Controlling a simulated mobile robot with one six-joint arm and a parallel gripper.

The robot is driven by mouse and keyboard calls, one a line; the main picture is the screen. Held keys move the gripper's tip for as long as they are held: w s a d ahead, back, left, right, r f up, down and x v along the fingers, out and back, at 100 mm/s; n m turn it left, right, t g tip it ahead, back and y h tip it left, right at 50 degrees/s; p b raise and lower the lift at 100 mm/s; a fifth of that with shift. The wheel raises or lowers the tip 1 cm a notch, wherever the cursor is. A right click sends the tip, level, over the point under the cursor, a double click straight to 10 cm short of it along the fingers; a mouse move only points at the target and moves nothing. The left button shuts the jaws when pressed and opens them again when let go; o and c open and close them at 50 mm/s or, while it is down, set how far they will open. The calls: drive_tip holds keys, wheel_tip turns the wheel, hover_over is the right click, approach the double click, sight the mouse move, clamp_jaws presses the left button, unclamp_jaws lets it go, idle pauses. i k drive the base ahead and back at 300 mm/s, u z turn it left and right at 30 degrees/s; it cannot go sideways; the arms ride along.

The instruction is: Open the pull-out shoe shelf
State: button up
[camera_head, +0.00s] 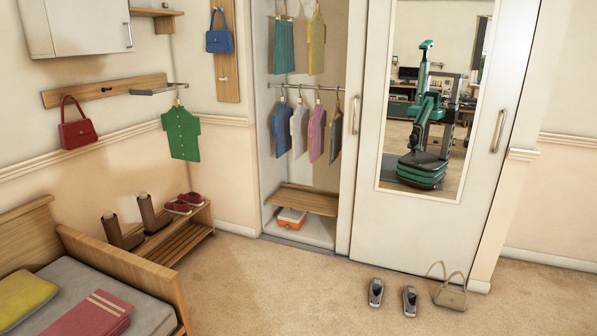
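A wooden shelf board (305,199) sits low inside the open left part of the wardrobe, above an orange-and-white box (290,218). It looks level and within the wardrobe, and no shoes rest on it. A low slatted wooden shoe rack (184,243) stands against the left wall, with brown boots (121,233) and red shoes (184,203) on top. I cannot tell for certain which of these is the pull-out shoe shelf. My gripper is not directly in view. My green body shows only as a small reflection in the door mirror, too small to read the gripper.
The mirrored wardrobe door (368,229) covers the right part. Grey shoes (409,301) and a beige handbag (450,294) lie on the floor before it. The bed (119,264) fills the lower left. Carpet (290,290) is clear in the middle.

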sight(308, 200)
drive_tip(key=z, duration=0.15)
drive_tip(key=i, duration=1.65)
drive_tip(key=u, duration=0.35)
drive_tip(key=i, duration=0.85)
drive_tip(key=u, duration=0.7)
drive_tip(key=i, duration=0.55)
drive_tip(key=u, duration=0.85)
drive_tip(key=i, duration=0.75)
drive_tip(key=u, duration=0.4)
